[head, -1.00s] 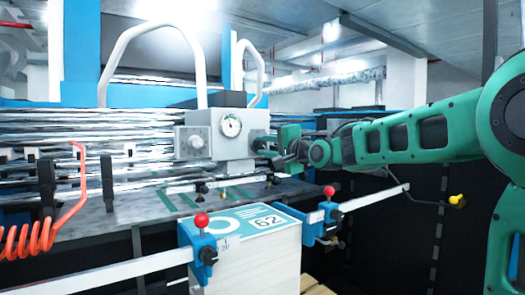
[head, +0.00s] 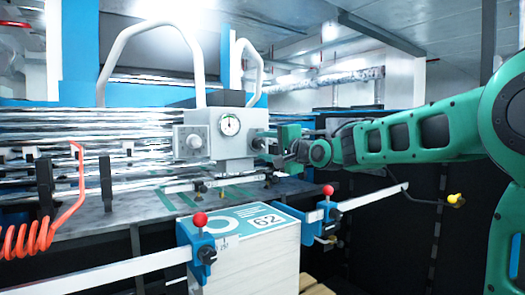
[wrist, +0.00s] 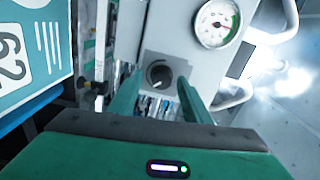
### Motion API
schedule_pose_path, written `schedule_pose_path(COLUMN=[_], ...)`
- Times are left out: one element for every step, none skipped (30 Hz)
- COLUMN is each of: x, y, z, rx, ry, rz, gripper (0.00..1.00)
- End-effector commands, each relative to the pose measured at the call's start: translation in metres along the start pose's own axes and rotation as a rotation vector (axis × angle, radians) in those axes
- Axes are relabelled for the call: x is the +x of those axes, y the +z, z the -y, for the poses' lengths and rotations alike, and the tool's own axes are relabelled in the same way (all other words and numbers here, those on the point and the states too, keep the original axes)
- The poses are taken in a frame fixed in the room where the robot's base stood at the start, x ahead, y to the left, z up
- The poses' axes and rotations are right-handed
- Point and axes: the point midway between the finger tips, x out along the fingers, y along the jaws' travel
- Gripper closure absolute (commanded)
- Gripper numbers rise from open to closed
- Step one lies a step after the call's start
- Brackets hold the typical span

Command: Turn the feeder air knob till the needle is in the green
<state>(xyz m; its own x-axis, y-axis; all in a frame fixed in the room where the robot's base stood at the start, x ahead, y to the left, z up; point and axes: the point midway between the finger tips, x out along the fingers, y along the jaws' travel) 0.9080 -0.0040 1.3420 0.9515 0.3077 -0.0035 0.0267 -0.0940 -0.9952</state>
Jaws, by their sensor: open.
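A grey control box (head: 232,155) carries a round white gauge (head: 230,125) on its front. The gauge also shows in the wrist view (wrist: 217,22), with a green band along its right side; I cannot read the needle's exact position against the band. A dark round knob (wrist: 160,74) with a pale mark sits on a square grey plate on the box's right side. My gripper (wrist: 160,82) is open, its two green fingers spread either side of the knob in the picture; I cannot tell whether they touch it. In the head view my gripper (head: 278,143) is beside the box's right side.
A paper stack (head: 250,240) stands below, between blue clamps with red balls. White curved handles (head: 150,50) rise above the box. A coiled orange hose (head: 30,240) hangs at left.

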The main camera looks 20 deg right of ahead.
Motion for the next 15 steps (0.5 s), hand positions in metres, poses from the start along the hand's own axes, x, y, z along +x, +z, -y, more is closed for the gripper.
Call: schedule_pose_path(x=[-0.005,-0.009,-0.015,-0.02,-0.025,-0.033,-0.038,-0.044,-0.052,-0.058,-0.063,-0.07,-0.075,-0.08,-0.085], y=[-0.001,-0.001,-0.001,-0.001,0.0,-0.001,-0.001,-0.001,-0.001,-0.001,-0.002,-0.001,-0.001,-0.001,-0.001], z=[0.0,0.0,0.001,0.001,0.0,0.001,0.001,0.0,0.001,0.0,0.0,0.0,-0.001,-0.001,-0.001], rx=[0.0,0.0,0.0,0.0,0.0,-0.001,-0.001,0.0,0.0,0.001,0.0,0.001,0.001,0.0,0.0], ry=[0.0,0.0,-0.001,-0.001,-0.001,-0.002,-0.001,-0.001,-0.002,-0.001,-0.001,0.0,0.0,0.0,0.001], rz=[-0.002,-0.002,-0.002,-0.002,-0.002,-0.003,-0.003,-0.003,-0.003,-0.004,-0.004,-0.003,-0.002,-0.002,-0.003], gripper=[0.56,0.56,0.56,0.56,0.56,0.56,0.56,0.56,0.56,0.56,0.56,0.56,0.56,0.56,0.56])
